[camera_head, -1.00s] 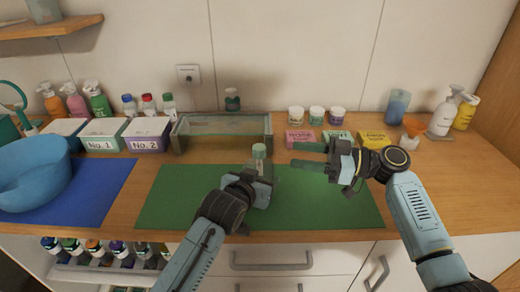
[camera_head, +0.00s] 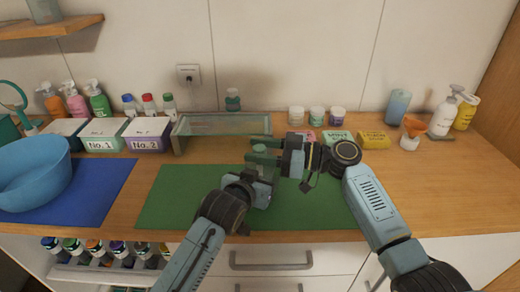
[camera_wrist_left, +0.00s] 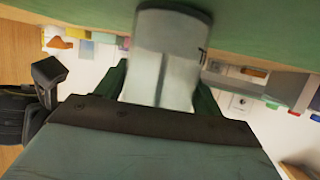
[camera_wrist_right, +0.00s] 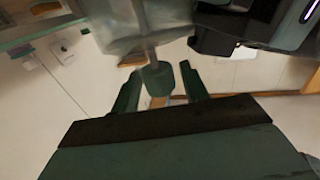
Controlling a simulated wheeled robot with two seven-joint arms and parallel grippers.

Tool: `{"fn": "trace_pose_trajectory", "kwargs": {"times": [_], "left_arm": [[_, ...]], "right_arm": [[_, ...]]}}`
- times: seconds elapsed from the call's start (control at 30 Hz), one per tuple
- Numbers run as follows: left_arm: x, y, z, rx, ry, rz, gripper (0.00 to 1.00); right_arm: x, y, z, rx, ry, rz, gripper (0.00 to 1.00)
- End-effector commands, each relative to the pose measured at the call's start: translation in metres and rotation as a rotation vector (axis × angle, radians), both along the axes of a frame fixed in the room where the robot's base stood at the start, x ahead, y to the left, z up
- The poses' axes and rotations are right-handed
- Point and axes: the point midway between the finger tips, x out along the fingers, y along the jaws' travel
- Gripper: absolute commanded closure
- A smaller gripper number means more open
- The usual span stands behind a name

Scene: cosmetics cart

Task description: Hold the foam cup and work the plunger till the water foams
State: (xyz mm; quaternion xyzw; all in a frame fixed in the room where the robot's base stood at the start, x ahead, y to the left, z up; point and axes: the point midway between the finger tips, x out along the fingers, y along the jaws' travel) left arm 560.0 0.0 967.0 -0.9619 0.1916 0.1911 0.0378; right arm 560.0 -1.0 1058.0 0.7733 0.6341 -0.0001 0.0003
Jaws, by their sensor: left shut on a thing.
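The foam cup (camera_wrist_left: 165,60) is a clear, pale cup standing upright over the green mat (camera_head: 175,205). My left gripper (camera_head: 262,178) is shut on its sides; the cup sits between both fingers in the left wrist view. The plunger has a green knob (camera_wrist_right: 158,80) on a thin rod that runs into the cup (camera_wrist_right: 140,28). My right gripper (camera_wrist_right: 158,85) is open, with one finger on each side of the knob and small gaps visible. In the head view the right gripper (camera_head: 266,146) partly hides the knob. The water and any foam cannot be made out.
A glass-topped stand (camera_head: 222,126) is just behind the cup. Soap boxes (camera_head: 338,138) and small jars (camera_head: 317,116) stand at the back right. A blue bowl (camera_head: 30,175) is at the left on a blue mat (camera_head: 95,190). The green mat's left part is clear.

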Motion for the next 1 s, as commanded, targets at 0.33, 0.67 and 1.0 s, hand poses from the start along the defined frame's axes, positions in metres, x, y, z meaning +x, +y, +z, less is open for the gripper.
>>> {"fn": "trace_pose_trajectory", "kwargs": {"times": [0.33,0.67,1.0], "left_arm": [[0.0,0.0,0.0,0.0,0.0,0.0,0.67],[0.0,0.0,0.0,0.0,0.0,0.0,0.67],[0.0,0.0,0.0,-0.001,-0.001,0.0,0.67]], "right_arm": [[0.0,0.0,0.0,0.0,0.0,0.0,1.0],[0.0,0.0,-0.019,0.002,0.005,0.0,1.0],[0.0,-0.001,-0.022,-0.001,0.002,0.0,0.64]]}}
